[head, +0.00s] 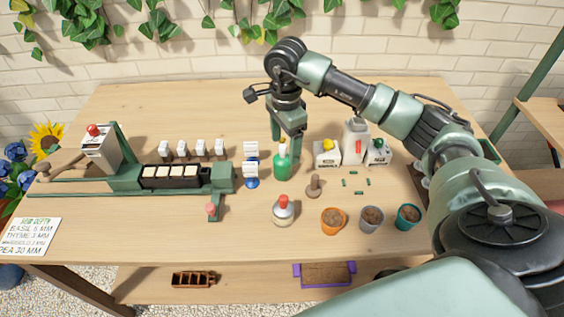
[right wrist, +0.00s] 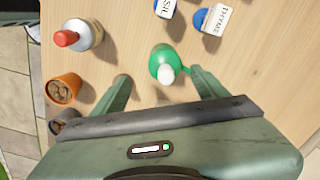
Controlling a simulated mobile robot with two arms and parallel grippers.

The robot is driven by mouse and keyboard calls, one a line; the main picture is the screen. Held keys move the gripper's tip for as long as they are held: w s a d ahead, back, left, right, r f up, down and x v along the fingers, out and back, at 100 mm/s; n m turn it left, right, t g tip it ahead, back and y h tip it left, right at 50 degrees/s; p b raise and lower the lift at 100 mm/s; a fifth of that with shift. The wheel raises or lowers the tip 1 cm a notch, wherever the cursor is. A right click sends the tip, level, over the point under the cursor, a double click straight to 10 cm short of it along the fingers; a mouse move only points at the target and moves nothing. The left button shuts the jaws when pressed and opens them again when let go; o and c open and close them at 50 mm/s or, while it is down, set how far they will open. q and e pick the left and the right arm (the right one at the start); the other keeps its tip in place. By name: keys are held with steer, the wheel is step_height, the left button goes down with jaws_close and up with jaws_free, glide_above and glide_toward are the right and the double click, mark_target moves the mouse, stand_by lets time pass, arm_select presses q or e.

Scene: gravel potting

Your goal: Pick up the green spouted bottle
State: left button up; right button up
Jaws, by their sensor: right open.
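The green spouted bottle (head: 283,166) stands upright on the table near the middle, with a pale spout tip. In the right wrist view the bottle (right wrist: 163,58) lies ahead of the fingers, nearer the right one. My right gripper (head: 288,142) points down just behind the bottle in the head view. In the right wrist view the gripper (right wrist: 160,80) is open with its fingers wide apart and nothing held. Whether a finger touches the bottle cannot be told. My left gripper is not in view.
An orange pot (head: 333,221), a grey pot (head: 371,219) and a teal pot (head: 407,217) stand front-right. A small stamp-like tool (head: 314,187) and white labelled holders (head: 251,169) flank the green bottle.

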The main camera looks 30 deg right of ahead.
mark_target(283, 156)
steer(key=f, duration=0.1)
steer(key=f+p, duration=0.1)
steer(key=f, duration=0.2)
steer(key=shift+w+f, duration=0.35)
steer(key=shift+w, duration=0.05)
steer(key=shift+f, duration=0.35)
steer(key=shift+c, duration=0.3)
jaws_close()
